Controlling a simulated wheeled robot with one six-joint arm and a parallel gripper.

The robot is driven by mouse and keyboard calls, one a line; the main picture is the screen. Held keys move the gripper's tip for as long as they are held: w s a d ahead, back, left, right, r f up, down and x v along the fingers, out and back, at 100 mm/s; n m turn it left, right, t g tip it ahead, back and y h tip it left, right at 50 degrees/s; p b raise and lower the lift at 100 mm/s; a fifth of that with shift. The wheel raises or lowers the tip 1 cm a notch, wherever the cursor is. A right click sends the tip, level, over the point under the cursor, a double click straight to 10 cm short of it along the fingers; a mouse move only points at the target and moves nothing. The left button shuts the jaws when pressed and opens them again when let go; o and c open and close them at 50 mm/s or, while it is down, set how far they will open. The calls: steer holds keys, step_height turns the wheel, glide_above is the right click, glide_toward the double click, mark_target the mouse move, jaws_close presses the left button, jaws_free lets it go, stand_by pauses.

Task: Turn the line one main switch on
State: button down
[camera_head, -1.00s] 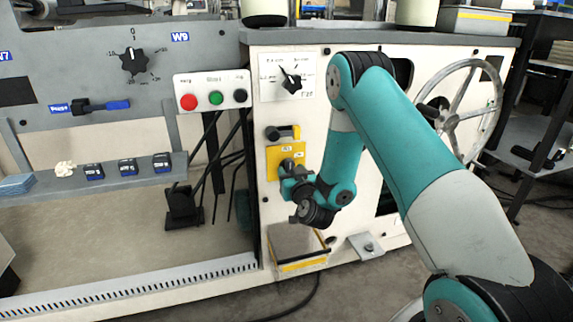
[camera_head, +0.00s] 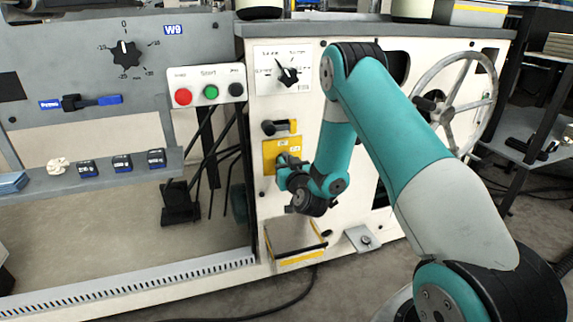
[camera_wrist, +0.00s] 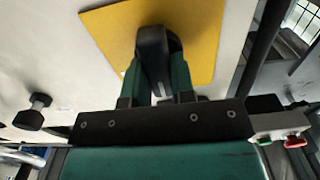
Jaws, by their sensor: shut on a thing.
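The main switch is a black rotary handle (camera_wrist: 152,45) on a yellow plate (camera_wrist: 205,35), seen close up in the wrist view. In the head view the yellow plate (camera_head: 269,154) is on the white machine panel, and my gripper mostly hides the handle. My gripper (camera_wrist: 156,75) has its two teal fingers on either side of the handle and is shut on it. In the head view my gripper (camera_head: 286,168) is against the plate's lower right part. The handle's exact angle and the plate's markings are hard to read.
A black lever (camera_head: 280,127) sits just above the plate. A button box (camera_head: 209,90) and a rotary selector (camera_head: 289,74) are higher up. A handwheel (camera_head: 452,105) is at the right. A yellow-edged step (camera_head: 298,262) juts out below my gripper.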

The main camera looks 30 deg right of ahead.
steer(key=shift+m, duration=0.3)
steer(key=m, duration=0.2)
steer(key=m+b, duration=0.1)
steer(key=m, duration=0.1)
steer(key=shift+s+d+f, duration=0.1)
steer(key=shift+d+f, duration=0.05)
steer(key=shift+d, duration=0.05)
steer(key=m+b, duration=0.2)
steer(key=m, duration=0.2)
steer(key=shift+d+f+m, duration=0.1)
steer(key=shift+m, duration=0.2)
steer(key=m+b, duration=0.1)
steer(key=m, duration=0.3)
steer(key=shift+f, duration=0.1)
steer(key=m+b, duration=0.1)
steer(key=m, duration=0.3)
steer(key=shift+d, duration=0.1)
steer(key=shift+s+m, duration=0.1)
steer(key=shift+m, duration=0.3)
steer(key=c, duration=1)
jaws_free()
steer(key=shift+o, duration=0.2)
